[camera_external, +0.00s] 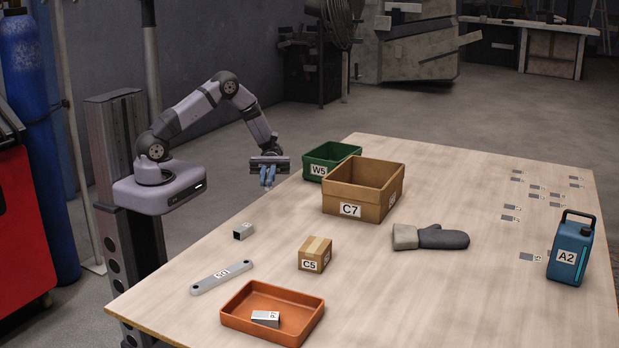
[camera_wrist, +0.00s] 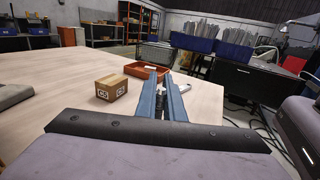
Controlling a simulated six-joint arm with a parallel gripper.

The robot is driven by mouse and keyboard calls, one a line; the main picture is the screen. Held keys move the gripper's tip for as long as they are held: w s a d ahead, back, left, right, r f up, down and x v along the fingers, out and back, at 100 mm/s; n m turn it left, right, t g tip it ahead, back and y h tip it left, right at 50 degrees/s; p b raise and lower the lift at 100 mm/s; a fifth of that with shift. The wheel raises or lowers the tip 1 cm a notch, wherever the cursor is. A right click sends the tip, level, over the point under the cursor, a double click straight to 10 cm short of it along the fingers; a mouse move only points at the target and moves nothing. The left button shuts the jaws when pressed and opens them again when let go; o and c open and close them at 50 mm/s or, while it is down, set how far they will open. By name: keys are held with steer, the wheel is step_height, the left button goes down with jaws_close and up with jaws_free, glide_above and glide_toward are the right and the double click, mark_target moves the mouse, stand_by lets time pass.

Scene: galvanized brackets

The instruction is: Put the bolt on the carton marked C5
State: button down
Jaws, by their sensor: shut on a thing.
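My gripper (camera_external: 268,180) is in the air beyond the table's far left edge, left of the green W5 bin. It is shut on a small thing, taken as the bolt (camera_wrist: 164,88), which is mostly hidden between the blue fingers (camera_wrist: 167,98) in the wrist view. The carton marked C5 (camera_external: 314,254) is a small brown taped box on the table, with a flat top and nothing on it. It also shows in the wrist view (camera_wrist: 111,87), left of the fingers and well apart from them.
An orange tray (camera_external: 236,318) holds a metal piece marked P (camera_external: 265,318). A flat bar (camera_external: 222,277) and a short square tube (camera_external: 243,231) lie left of C5. Behind stand the C7 box (camera_external: 371,212) and W5 bin (camera_external: 317,158). A glove (camera_external: 432,237) and blue A2 jug (camera_external: 571,250) lie right.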

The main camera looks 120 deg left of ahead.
steer(key=w+d+r+m+g+h, duration=0.1)
steer(key=w+d+r+m+g, duration=0.15)
steer(key=w+d, duration=0.6)
steer(key=w+d+r+m+g+h, duration=0.1)
steer(key=w+d+r+g, duration=0.2)
steer(key=d, duration=1.1)
steer(key=n+t+y, duration=0.5)
steer(key=n+t, duration=0.2)
steer(key=t, duration=0.3)
glide_above(320, 252)
steer(key=shift+f+p, duration=0.7)
steer(key=shift+f, duration=4.3)
steer(key=shift+f, duration=0.2)
steer(key=c, duration=1.9)
jaws_free()
steer(key=shift+o, duration=0.2)
